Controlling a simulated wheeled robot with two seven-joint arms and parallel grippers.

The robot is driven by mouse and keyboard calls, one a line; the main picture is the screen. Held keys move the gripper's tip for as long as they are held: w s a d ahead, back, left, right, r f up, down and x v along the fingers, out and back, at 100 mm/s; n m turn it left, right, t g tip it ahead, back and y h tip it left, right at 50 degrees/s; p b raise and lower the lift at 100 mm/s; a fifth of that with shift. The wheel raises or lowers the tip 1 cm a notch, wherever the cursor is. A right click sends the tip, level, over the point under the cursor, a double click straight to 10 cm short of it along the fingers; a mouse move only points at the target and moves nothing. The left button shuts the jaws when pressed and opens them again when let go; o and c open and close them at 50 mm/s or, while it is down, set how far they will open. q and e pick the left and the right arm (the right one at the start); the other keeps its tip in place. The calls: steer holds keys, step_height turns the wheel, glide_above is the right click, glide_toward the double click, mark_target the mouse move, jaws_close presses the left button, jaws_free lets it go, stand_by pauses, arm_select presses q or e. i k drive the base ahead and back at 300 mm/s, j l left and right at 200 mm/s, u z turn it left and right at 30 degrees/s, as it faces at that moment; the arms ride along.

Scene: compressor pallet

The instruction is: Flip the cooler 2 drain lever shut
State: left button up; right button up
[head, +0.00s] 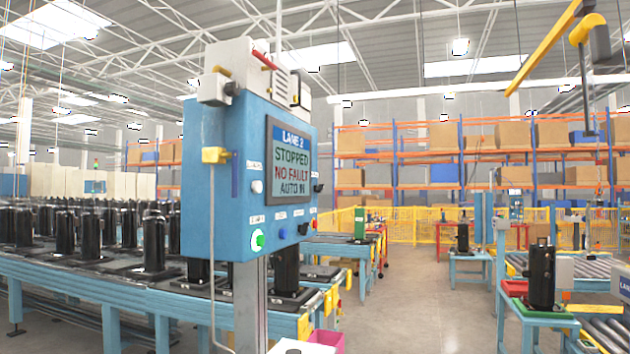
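A blue control cabinet (225,200) stands on a grey post, with a screen (290,160) reading LANE 2, STOPPED, NO FAULT, AUTO IN. A white unit (238,62) sits on top of it. A red lever-like bar (264,61) slants on that unit, and a small yellow part (221,71) shows at its left. No readable label shows which of these is the cooler 2 drain lever. Neither of my grippers is in view.
A light blue conveyor (170,293) with several black cylinders runs behind the cabinet at left. A pink bin (328,340) stands low beside the post. Open floor (415,310) lies to the right, before a stand with a black compressor (541,275). Yellow fencing (403,226) is farther back.

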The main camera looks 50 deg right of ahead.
mark_target(234, 155)
steer(key=z, duration=1.25)
